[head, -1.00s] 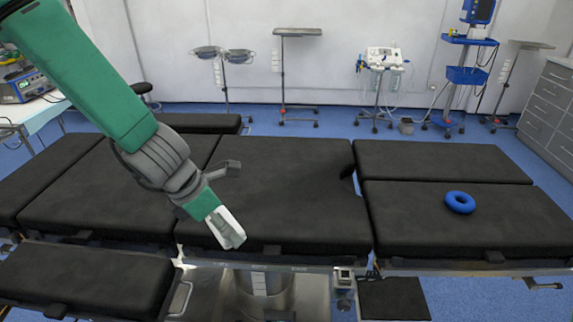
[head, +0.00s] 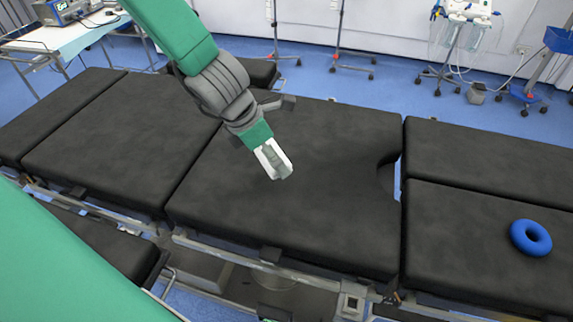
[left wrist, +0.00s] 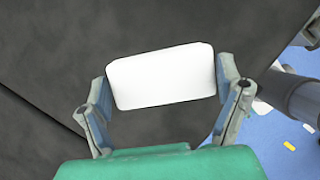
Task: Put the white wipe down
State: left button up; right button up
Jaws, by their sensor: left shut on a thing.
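The white wipe (left wrist: 163,77) is a flat white rounded rectangle in the left wrist view, between the two fingers of my left gripper (head: 281,170). The gripper is shut on it, with a finger at each short side. In the head view the wipe is mostly hidden by the fingers, and white shows at the gripper's tip. The gripper points down over the middle section of the black operating table (head: 330,215). I cannot tell how far the wipe is above the pad. My right gripper is not in view.
A blue ring cushion (head: 531,238) lies on the right section of the table. The middle pad is otherwise bare, with a notch at its right edge. A white side table (head: 70,42) with equipment stands at the back left.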

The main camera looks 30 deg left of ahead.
pick_arm(q)
jog(key=f, duration=0.3)
jog(key=shift+w+a+f+b, duration=0.3)
jog(key=shift+w+a+b, duration=0.05)
jog(key=shift+a, duration=0.05)
jog(key=f, duration=0.2)
jog(key=f+b, duration=0.1)
jog(key=shift+s+d, duration=0.2)
jog(key=shift+d, duration=0.05)
jog(key=shift+w+d, duration=0.1)
jog(key=shift+d, duration=0.05)
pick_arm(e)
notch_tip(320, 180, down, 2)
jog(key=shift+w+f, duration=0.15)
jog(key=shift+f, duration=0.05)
pick_arm(q)
jog(key=o, duration=0.7)
jog(key=shift+o, duration=0.4)
jog(key=shift+a, duration=0.2)
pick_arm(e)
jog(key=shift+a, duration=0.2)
pick_arm(q)
jog(key=shift+a, duration=0.1)
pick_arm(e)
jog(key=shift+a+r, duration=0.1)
